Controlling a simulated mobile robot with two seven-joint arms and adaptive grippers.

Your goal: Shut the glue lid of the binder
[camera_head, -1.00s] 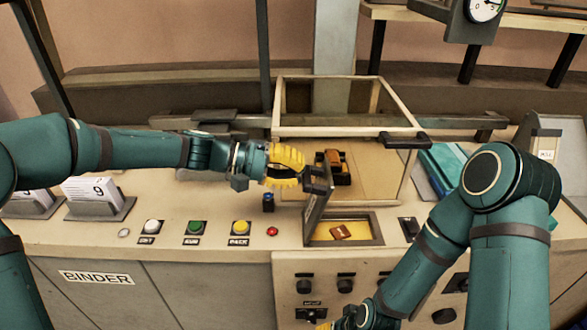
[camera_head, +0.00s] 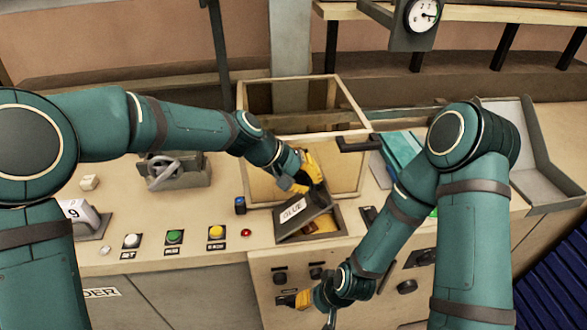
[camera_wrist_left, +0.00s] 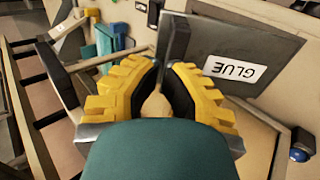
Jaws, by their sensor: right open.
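The glue lid (camera_head: 297,222) is a dark grey plate with a white GLUE label. It is tilted partway over the glue compartment (camera_head: 343,224), whose yellow inside shows below and right of it. The lid also shows in the left wrist view (camera_wrist_left: 215,42), with its label upside down. My left gripper (camera_head: 319,184) is at the lid's raised far right end. In the left wrist view its yellow fingertips (camera_wrist_left: 167,67) close around the lid's grey handle. My right gripper (camera_head: 300,300) is open and low in front of the binder's front panel, away from the lid.
Behind the lid stands a cream box frame (camera_head: 361,133) with a dark handle. White, green, yellow (camera_head: 216,232) and red buttons line the counter at left, with a blue knob (camera_head: 240,205) near the lid. Teal books (camera_head: 402,155) lie at right.

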